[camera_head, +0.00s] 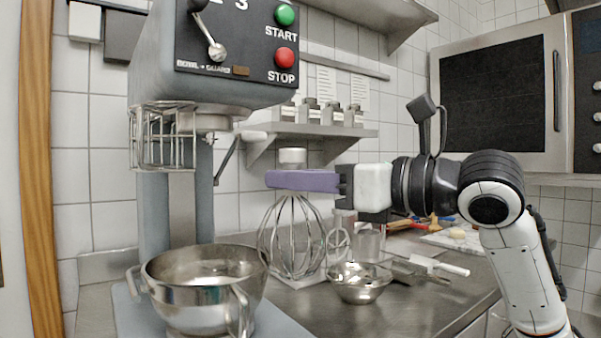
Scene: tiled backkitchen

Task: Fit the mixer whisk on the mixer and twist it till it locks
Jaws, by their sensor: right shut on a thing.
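The mixer (170,75) stands at the left, grey, with a lever and green START and red STOP buttons on its dark panel. My left gripper is not in view.
A steel bowl (205,285) with handles stands below the mixer head. A smaller steel bowl (359,283) sits on the counter (425,310). A wall shelf (305,131) with several containers is behind the whisk. An oven (500,100) is at the upper right.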

